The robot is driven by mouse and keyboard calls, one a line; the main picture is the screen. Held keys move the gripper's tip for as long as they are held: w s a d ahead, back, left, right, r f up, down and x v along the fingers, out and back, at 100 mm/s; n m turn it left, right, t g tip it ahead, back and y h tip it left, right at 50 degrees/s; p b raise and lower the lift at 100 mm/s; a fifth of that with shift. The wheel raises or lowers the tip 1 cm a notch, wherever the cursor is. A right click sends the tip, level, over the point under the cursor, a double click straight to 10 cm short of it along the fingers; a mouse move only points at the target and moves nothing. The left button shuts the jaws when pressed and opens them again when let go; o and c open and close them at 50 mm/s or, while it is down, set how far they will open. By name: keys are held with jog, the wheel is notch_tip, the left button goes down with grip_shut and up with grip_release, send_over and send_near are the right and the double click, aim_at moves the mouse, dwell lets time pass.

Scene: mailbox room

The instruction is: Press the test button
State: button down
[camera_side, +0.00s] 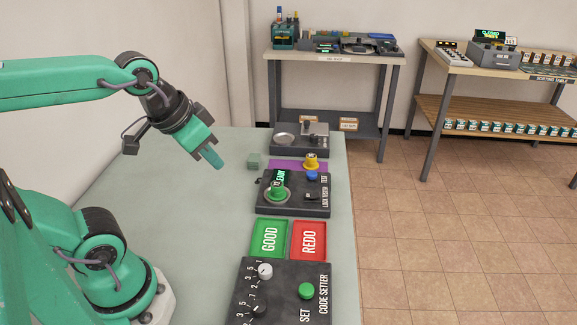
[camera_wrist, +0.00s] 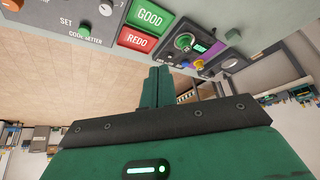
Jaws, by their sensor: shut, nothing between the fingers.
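The lock tester (camera_side: 292,203) is a dark box on the table with a small lit display (camera_side: 279,178). A blue button (camera_side: 312,175) sits at its far right corner beside the word TEST. A green round piece (camera_side: 277,190) sits in a ring on its left part. My gripper (camera_side: 217,163) is shut and empty, in the air to the left of the tester and apart from it. In the wrist view, my gripper's fingers (camera_wrist: 161,72) are together, and the tester (camera_wrist: 201,32) lies beyond them to the upper right, with the blue button (camera_wrist: 185,64) near its edge.
A yellow piece (camera_side: 311,160) stands on a purple mat (camera_side: 285,165) just behind the tester. Green GOOD (camera_side: 257,251) and red REDO (camera_side: 309,253) trays and the code setter (camera_side: 285,305) lie in front. A scale-like device (camera_side: 317,145) stands behind. Table left is mostly clear.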

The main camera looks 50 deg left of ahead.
jog(key=w+a+r+m+g, duration=0.15)
jog(key=w+r, duration=0.25)
jog(key=w, duration=0.5)
jog(key=m+g, duration=0.4)
jog(key=m, duration=0.3)
send_over(312, 173)
notch_tip(312, 173, down, 10)
jog(key=shift+s+d+f, duration=0.2)
jog(key=shift+s, duration=0.05)
jog(key=shift+t, duration=0.25)
jog(key=f, duration=1.4)
jog(key=shift+w+a, duration=0.2)
